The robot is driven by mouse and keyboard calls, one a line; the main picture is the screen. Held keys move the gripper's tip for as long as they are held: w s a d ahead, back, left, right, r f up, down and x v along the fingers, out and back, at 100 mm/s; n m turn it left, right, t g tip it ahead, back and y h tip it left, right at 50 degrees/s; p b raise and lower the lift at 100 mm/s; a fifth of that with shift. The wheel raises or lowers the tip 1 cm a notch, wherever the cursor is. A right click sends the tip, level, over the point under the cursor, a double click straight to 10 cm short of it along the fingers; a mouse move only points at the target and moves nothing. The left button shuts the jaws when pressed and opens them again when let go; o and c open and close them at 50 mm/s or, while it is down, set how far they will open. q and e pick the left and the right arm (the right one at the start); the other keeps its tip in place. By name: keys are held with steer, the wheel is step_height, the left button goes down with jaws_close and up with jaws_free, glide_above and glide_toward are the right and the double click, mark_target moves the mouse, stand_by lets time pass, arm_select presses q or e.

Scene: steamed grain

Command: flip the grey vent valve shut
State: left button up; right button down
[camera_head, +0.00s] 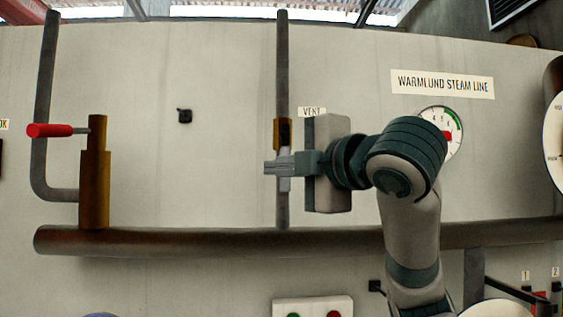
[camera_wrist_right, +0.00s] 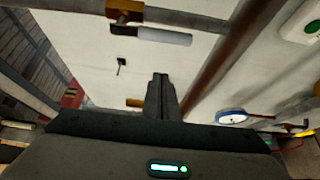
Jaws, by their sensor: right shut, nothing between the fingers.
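The vent valve has a brass body (camera_head: 283,134) on the thin vertical pipe beneath the VENT label. Its pale grey lever (camera_head: 285,184) hangs down along the pipe, partly covered by my right gripper. My right gripper (camera_head: 268,167) is shut and empty, its fingers pointing left across the lever in the head view. In the right wrist view, the lever (camera_wrist_right: 165,37) lies beyond the tips of the shut fingers (camera_wrist_right: 160,76), with a visible gap in the picture. I cannot tell whether the gripper touches it. My left gripper is not in view.
A brass valve (camera_head: 94,190) with a red handle (camera_head: 50,130) stands at the left. A thick brown pipe (camera_head: 180,241) runs along below. A black hook (camera_head: 184,116) sits on the wall. A button panel (camera_head: 313,301) is below, and a gauge (camera_head: 452,124) is partly hidden by my arm.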

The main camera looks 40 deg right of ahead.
steer(key=w+d+p, duration=0.4)
steer(key=shift+w+p, duration=0.1)
steer(key=shift+p, duration=0.3)
steer(key=shift+w+a, duration=0.1)
steer(key=shift+d+f, duration=0.1)
steer(key=shift+d, duration=0.15)
